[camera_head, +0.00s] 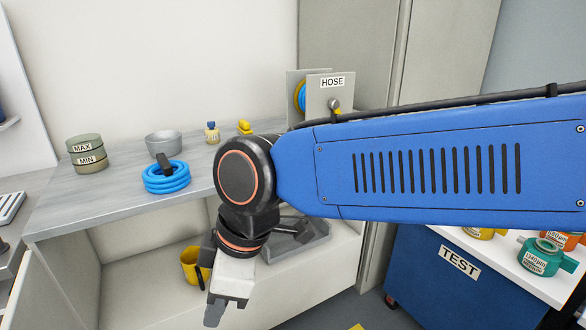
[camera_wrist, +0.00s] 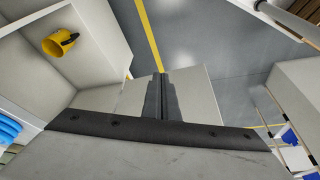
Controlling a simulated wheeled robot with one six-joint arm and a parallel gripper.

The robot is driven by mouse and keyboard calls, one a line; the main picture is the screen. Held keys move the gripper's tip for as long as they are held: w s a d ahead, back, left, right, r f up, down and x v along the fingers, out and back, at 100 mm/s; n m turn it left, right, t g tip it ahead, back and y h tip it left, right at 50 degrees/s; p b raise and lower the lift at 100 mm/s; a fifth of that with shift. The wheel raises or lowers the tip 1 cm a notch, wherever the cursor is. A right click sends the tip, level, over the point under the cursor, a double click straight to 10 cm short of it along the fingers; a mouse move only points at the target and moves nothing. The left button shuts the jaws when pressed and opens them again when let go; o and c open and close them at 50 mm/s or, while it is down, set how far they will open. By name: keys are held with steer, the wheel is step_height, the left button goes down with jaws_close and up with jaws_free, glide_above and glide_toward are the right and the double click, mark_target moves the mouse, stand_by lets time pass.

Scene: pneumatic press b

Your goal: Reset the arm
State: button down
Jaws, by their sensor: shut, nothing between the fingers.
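My gripper (camera_head: 214,312) hangs at the end of my blue arm, in front of the grey shelf unit, and points down. In the wrist view its two dark fingers (camera_wrist: 162,98) are together with nothing between them. In the head view my blue arm link reaches in from the right and hides part of the counter and the floor behind it.
On the grey counter (camera_head: 75,205) stand a coiled blue hose (camera_head: 166,181), a grey bowl (camera_head: 163,143) and MAX/MIN containers (camera_head: 86,152). A yellow mug (camera_head: 190,265) sits on the lower shelf. A blue TEST cart (camera_head: 430,270) stands right. In the wrist view, floor (camera_wrist: 200,35) is clear.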

steer(key=w+d+f+m+t, duration=0.1)
steer(key=w+d+m, duration=0.25)
steer(key=d, duration=0.45)
steer(key=w+d+m+t+h, duration=0.1)
steer(key=w+d+m, duration=0.25)
steer(key=d, duration=0.45)
steer(key=w+d+f+m+t, duration=0.1)
steer(key=w+d+m, duration=0.2)
steer(key=w+d, duration=0.3)
steer(key=s+d+f+m+t+h, duration=0.1)
steer(key=s+d+m, duration=0.1)
steer(key=d, duration=0.5)
steer(key=s+d+f+m+h, duration=0.1)
steer(key=s+d+f+m, duration=0.1)
steer(key=d+m, duration=0.3)
steer(key=s+d+f+m+t+h, duration=0.1)
steer(key=s+d+f+m, duration=0.1)
steer(key=d, duration=0.8)
steer(key=shift+f+m+t, duration=0.25)
steer(key=shift+m+t, duration=0.05)
steer(key=shift+m, duration=0.4)
steer(key=shift+a, duration=0.1)
